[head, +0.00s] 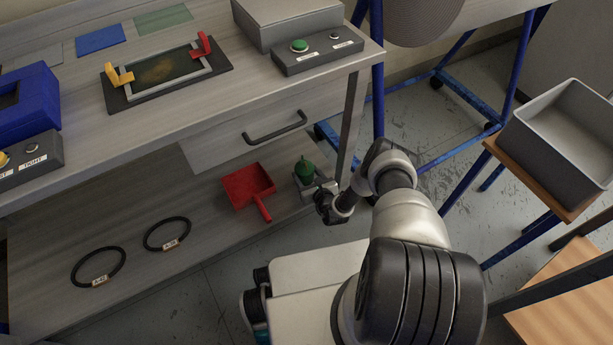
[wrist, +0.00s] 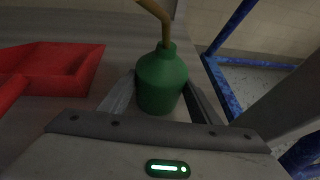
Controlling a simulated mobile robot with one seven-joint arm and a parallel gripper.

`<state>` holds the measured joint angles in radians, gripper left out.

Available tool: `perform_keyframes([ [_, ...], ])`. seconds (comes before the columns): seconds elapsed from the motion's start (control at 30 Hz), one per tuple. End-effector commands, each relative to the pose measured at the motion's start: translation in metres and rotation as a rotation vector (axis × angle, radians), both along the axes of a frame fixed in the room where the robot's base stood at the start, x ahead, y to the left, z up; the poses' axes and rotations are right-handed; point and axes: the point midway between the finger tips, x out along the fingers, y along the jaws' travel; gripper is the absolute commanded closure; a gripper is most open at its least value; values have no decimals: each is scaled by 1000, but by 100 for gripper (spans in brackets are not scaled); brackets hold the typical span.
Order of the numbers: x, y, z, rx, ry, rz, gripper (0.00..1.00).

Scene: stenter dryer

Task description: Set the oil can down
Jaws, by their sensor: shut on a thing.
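The oil can (wrist: 161,80) is green with a brass-coloured spout. In the wrist view it stands upright between the two fingers of my gripper (wrist: 158,97), which is shut on it. In the head view the oil can (head: 305,169) is at the right end of the lower shelf (head: 120,215), and my gripper (head: 309,186) reaches it from the front right. The fingers hide part of its lower body. I cannot tell whether its base touches the shelf.
A red dustpan (head: 248,184) lies just left of the can. Two black belts (head: 98,266) (head: 167,234) lie further left on the shelf. A drawer (head: 250,135) and the bench top overhang the shelf. A table leg (head: 352,120) stands close to the right of the can.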

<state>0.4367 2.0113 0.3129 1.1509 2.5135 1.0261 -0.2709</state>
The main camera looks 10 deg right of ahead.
Motion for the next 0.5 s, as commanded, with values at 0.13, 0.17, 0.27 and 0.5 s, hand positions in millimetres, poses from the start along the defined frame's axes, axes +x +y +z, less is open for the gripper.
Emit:
perform_keyframes([
  [0.13, 2, -1, 3, -1, -4, -1, 80],
  [0.17, 2, -1, 3, -1, -4, -1, 80],
  [0.27, 2, -1, 0, -1, -4, -1, 80],
  [0.5, 1, -1, -1, -1, -2, -1, 24],
])
